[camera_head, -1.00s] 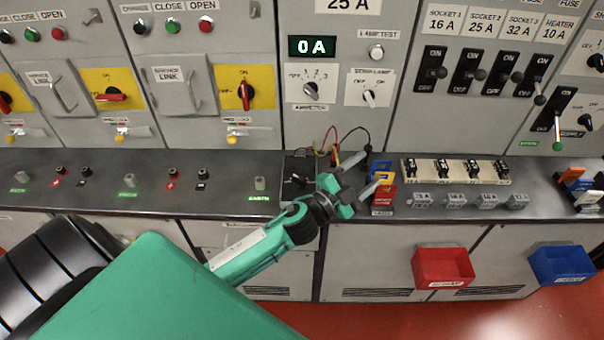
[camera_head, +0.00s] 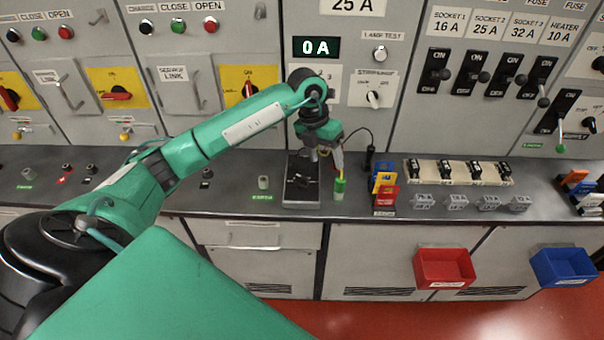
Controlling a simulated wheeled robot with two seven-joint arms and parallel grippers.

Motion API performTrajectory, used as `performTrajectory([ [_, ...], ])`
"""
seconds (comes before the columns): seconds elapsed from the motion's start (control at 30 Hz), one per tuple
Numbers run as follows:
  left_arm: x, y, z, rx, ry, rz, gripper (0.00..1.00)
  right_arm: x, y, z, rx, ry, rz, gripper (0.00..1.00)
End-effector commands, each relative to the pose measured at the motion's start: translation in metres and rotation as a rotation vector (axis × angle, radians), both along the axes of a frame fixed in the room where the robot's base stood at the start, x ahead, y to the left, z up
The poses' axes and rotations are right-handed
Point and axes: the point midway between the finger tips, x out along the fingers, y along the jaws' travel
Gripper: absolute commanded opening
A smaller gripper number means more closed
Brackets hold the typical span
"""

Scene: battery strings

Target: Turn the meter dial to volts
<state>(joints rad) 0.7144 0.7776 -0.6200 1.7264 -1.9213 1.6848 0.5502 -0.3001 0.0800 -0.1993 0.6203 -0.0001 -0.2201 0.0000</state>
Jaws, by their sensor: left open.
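The meter (camera_head: 302,195) is a dark box on the ledge below the ammeter panel. Its dial face is dark and partly covered by my gripper, so I cannot read where the dial points. My left gripper (camera_head: 326,165) is open and points down over the meter's right side, with its fingers apart. I cannot tell whether a finger touches the meter. My right gripper is not in the view.
A small green and yellow object (camera_head: 340,187) stands right of the meter, close to my fingers. Blue, yellow and red tags (camera_head: 386,195) stand further right. A black lead (camera_head: 358,133) runs behind the gripper. Red (camera_head: 445,270) and blue (camera_head: 563,267) bins hang below the ledge.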

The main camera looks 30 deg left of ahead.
Motion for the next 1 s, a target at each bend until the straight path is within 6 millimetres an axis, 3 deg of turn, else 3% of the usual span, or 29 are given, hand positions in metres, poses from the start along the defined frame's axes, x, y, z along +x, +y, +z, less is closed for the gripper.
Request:
performTrajectory([
  [0.03,0.002,0.022,0.008,0.081,0.013,0.024,0.62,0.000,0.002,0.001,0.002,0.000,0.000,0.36],
  [0.13,0.002,0.051,0.018,0.197,0.043,0.065,0.62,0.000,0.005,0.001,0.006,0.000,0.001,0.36],
  [0.23,0.000,0.066,0.024,0.256,0.061,0.088,0.62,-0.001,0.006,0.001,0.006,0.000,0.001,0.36],
  [0.37,-0.001,0.071,0.019,0.273,0.069,0.095,0.62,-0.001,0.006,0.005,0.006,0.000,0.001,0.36],
  [0.47,-0.001,0.070,0.007,0.272,0.072,0.095,0.62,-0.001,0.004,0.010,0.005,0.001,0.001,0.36],
  [1.0,-0.001,0.069,-0.096,0.268,0.068,0.093,0.62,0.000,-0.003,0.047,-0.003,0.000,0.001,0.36],
])
